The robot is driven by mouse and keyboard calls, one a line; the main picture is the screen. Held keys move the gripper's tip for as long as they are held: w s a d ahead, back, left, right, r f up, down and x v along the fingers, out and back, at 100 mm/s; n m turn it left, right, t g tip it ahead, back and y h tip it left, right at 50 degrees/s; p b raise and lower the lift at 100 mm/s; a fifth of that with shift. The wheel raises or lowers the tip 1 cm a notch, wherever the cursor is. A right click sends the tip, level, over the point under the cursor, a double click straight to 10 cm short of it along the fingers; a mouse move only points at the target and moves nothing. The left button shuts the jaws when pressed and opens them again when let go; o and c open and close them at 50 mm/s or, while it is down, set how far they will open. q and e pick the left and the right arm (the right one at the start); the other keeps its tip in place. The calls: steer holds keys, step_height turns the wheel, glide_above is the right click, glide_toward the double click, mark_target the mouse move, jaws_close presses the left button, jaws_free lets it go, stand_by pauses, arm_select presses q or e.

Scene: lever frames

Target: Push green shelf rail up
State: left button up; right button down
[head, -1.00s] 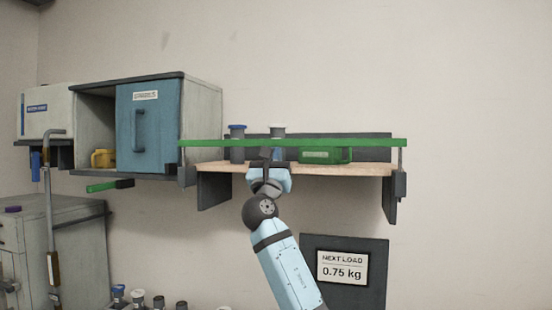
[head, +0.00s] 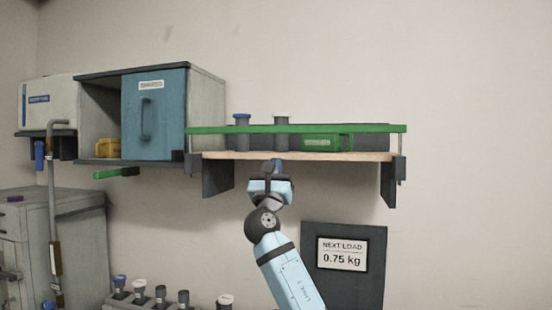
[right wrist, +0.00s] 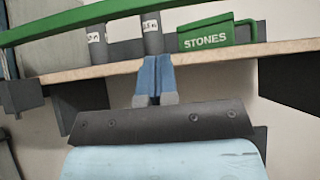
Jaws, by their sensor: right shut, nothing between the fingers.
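The green shelf rail (head: 215,130) runs level across the front of the wooden shelf (head: 225,155), a little above its board, between dark end brackets. It also shows at the upper left of the right wrist view (right wrist: 60,27). My right gripper (head: 277,164) is shut and empty. Its fingertips are just below the shelf's front edge in the head view, apart from the rail. The blue fingers (right wrist: 155,75) point up toward the board in the right wrist view. My left gripper is not in view.
Behind the rail stand two grey canisters (head: 241,142) (head: 281,145) and a green STONES box (head: 322,143). A blue-doored cabinet (head: 155,115) is at left. A dark panel with a 0.75 kg sign (head: 342,254) is below. Capped bottles (head: 140,290) stand at bottom left.

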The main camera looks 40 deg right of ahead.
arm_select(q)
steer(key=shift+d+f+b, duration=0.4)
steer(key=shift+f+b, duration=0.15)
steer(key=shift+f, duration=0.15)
arm_select(e)
steer(key=v, duration=0.6)
steer(key=shift+d+f, duration=0.2)
steer(key=shift+f, duration=0.05)
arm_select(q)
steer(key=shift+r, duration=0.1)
arm_select(e)
steer(key=shift+d, duration=0.1)
